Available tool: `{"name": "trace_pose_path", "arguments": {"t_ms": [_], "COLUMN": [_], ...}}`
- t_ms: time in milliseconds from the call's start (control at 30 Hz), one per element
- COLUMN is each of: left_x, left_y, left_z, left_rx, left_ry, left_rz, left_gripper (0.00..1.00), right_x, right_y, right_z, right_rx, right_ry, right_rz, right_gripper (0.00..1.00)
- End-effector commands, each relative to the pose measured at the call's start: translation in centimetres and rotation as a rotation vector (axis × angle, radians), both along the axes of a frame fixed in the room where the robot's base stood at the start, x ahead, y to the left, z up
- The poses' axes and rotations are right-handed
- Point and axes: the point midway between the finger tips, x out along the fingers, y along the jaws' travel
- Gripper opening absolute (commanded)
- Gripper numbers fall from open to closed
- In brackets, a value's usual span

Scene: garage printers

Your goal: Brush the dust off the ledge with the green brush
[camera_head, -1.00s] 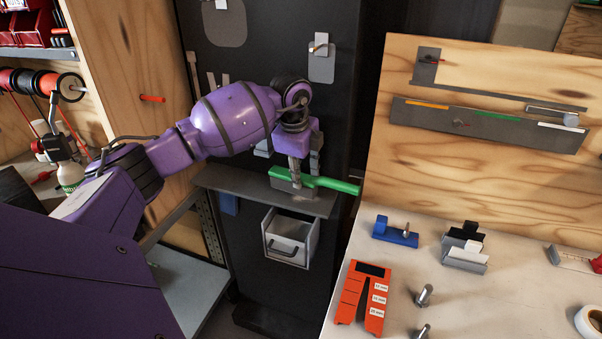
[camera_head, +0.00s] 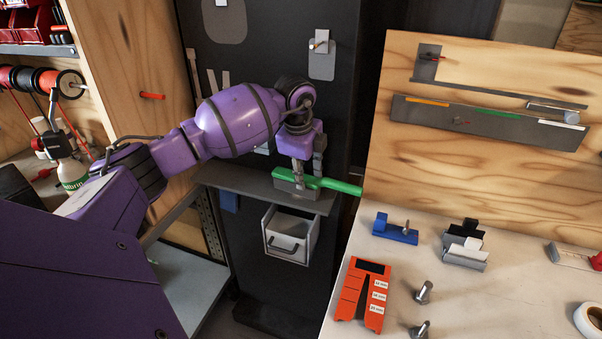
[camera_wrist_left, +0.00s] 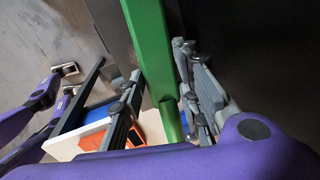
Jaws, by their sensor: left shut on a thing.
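The grey ledge (camera_head: 235,180) sticks out from the dark panel in the middle of the head view. My left gripper (camera_head: 306,178) is shut on the green brush (camera_head: 338,186), with the brush's green handle lying roughly lengthwise along the ledge and its right end past the ledge's end. The brush's grey bristle block (camera_head: 289,187) is down at the ledge's top; I cannot tell whether it touches. In the left wrist view the green handle (camera_wrist_left: 149,45) runs between the fingers. I cannot make out any dust. My right gripper does not show.
A grey drawer bin (camera_head: 290,236) hangs under the ledge. A wooden board (camera_head: 480,190) and a workbench (camera_head: 400,275) stand to the right, with a blue tool holder (camera_head: 394,232) and an orange gauge block (camera_head: 362,298) on the bench.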

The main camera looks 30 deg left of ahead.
Motion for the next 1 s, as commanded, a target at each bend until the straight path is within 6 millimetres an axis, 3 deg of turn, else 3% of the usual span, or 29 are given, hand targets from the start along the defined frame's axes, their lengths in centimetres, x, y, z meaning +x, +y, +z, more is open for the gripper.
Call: {"name": "trace_pose_path", "arguments": {"t_ms": [667,1000], "left_x": [1.0,0.5], "left_y": [-4.0,-2.2], "left_z": [0.2,-0.1], "left_rx": [0.0,0.002], "left_ry": [-0.003,-0.001], "left_rz": [-0.001,0.001], "left_gripper": [0.0,0.0], "right_x": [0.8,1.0], "right_y": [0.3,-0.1], "right_z": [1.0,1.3], "right_rx": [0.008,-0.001], "right_ry": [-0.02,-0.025], "right_rz": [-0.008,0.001], "right_gripper": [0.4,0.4]}}
